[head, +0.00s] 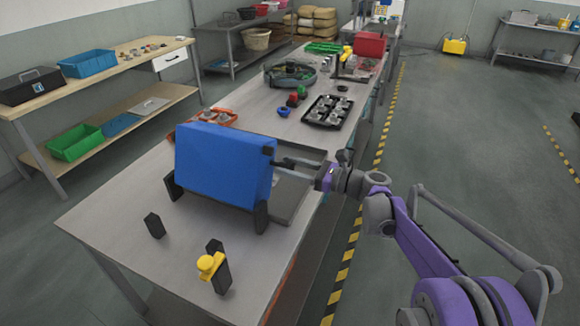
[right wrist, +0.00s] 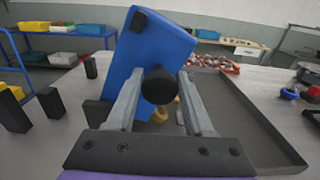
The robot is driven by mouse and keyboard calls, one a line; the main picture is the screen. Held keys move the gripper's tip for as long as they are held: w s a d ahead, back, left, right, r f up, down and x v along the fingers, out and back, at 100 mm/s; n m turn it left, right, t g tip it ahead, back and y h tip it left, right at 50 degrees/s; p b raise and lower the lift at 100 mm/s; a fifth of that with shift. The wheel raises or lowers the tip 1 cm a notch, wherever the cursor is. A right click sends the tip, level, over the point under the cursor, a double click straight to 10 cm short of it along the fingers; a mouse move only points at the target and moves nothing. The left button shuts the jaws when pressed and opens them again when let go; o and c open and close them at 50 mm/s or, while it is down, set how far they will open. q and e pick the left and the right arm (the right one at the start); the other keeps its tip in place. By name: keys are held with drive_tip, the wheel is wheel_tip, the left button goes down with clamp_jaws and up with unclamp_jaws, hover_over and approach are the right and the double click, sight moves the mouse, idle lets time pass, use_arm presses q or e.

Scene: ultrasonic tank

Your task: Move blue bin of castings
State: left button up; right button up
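The blue bin (head: 222,165) stands tipped on the near part of the grey table, a broad blue face toward the head camera. Its inside and any castings are hidden. In the right wrist view the bin (right wrist: 165,45) looks slanted, with a round black knob (right wrist: 160,85) sticking out. My right gripper (head: 278,163) is at the bin's right side. Its fingers lie on both sides of the knob, with no clear gap, and seem shut on it. My left gripper is out of view.
Black posts (head: 154,225) stand on the table, one beside a yellow piece (head: 208,265). A shallow grey tray (head: 288,200) lies right of the bin. Behind are an orange tray (head: 222,117), coloured parts and a black tray of parts (head: 328,110). The near left table is mostly clear.

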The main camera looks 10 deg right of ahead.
clamp_jaws()
drive_tip(key=shift+s+r, duration=0.1)
drive_tip(key=shift+r, duration=0.05)
